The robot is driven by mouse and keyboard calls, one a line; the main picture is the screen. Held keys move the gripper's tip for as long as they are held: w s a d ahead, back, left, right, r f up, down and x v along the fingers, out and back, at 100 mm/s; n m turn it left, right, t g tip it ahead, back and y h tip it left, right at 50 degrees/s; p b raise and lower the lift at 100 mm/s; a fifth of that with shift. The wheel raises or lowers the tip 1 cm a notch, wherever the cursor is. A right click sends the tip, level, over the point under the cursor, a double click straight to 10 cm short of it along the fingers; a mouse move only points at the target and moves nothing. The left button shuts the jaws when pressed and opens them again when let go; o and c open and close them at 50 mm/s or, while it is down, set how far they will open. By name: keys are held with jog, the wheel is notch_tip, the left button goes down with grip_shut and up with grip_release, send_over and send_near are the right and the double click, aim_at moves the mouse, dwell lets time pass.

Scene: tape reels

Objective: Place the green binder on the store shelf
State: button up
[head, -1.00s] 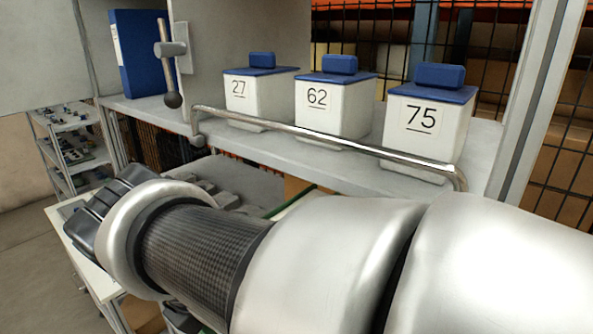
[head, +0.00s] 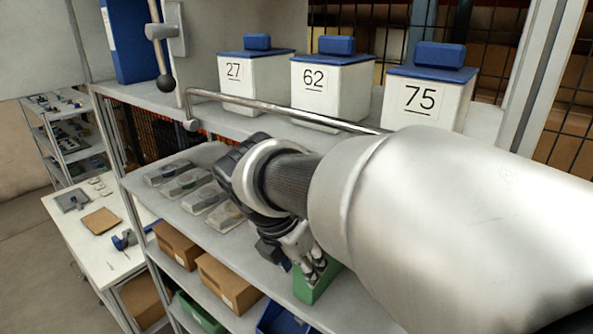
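A green block-like object (head: 318,285), which looks like the green binder, stands at the right part of the grey middle shelf (head: 285,268). Only its lower part shows, under my gripper and beside my forearm. My gripper (head: 312,272) points down at it, with the fingers against or just in front of its upper part. The fingers are small and partly overlapped, so I cannot tell whether they are closed on it. Whether the binder rests on the shelf board or hangs just above it is not clear.
Several grey trays (head: 205,198) lie on the middle shelf, left of my wrist. Above are a metal rail (head: 270,108), white boxes 27 (head: 238,90), 62 (head: 318,97) and 75 (head: 405,104), and a blue binder (head: 128,40). Cardboard boxes (head: 225,281) sit below.

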jog(key=shift+f, duration=0.2)
jog(key=o, duration=1.4)
jog(key=s+a+r, duration=0.3)
jog(key=s+a, duration=0.5)
jog(key=s, duration=0.2)
jog(key=shift+s, duration=0.25)
jog(key=shift+a+f, duration=0.1)
